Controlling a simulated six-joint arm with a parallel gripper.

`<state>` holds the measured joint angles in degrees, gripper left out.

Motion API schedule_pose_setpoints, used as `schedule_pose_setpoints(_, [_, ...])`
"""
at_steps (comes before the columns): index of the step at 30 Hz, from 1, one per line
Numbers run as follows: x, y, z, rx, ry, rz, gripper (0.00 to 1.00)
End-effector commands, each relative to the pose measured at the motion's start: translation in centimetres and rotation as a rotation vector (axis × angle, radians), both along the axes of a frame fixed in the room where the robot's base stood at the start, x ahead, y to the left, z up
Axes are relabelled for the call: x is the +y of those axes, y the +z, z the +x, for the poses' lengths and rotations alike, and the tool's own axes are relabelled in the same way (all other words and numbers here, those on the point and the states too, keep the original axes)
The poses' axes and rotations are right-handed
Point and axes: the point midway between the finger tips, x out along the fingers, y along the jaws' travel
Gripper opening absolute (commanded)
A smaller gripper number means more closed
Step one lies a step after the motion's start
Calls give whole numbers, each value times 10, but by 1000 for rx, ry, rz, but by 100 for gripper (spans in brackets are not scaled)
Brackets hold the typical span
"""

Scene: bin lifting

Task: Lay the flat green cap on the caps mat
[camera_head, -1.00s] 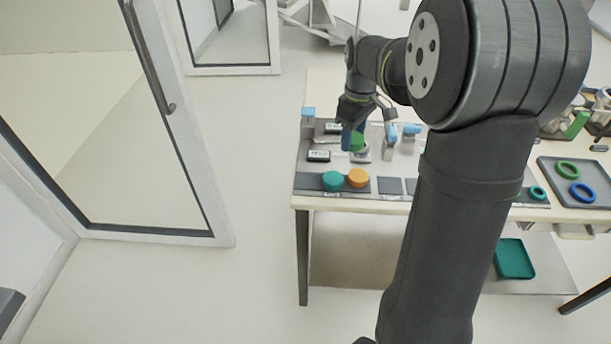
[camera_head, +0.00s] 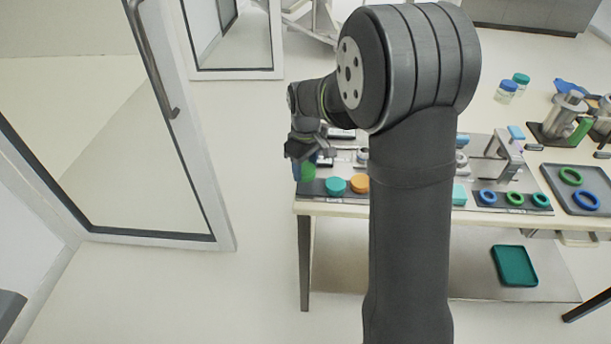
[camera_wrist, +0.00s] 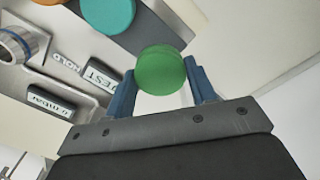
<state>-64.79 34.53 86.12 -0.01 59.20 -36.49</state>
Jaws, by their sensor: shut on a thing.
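The flat green cap (camera_wrist: 160,70) is between the two blue fingers of my gripper (camera_wrist: 160,85) in the wrist view. My gripper (camera_head: 304,168) is shut on it and holds it above the left end of the table in the head view, where the cap (camera_head: 309,171) is partly covered by a finger. The caps mat (camera_head: 312,187) is a dark strip at the table's front left edge. A teal cap (camera_head: 336,185) and an orange cap (camera_head: 360,183) lie on it, to the right of my gripper. The teal cap (camera_wrist: 108,14) also shows in the wrist view.
Blue, green and teal rings (camera_head: 514,198) lie on a strip at the front right. A grey tray (camera_head: 557,192) with two rings is at the far right. Small labelled blocks (camera_wrist: 48,100) lie on the grey board. My arm hides the table's middle.

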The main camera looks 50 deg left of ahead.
Motion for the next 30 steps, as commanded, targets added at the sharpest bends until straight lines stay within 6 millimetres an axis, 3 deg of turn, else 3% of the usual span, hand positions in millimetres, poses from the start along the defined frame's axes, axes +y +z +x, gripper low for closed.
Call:
schedule_pose_setpoints(9, [0,-38,0,1,-1,-3,24])
schedule_pose_setpoints(20, [0,-42,0,1,-1,-1,24])
schedule_pose_setpoints(21, [0,-43,0,1,-1,-1,53])
schedule_pose_setpoints(24, [0,-42,0,0,-1,-1,72])
schedule_pose_setpoints(30, [0,-42,0,1,-1,-1,72])
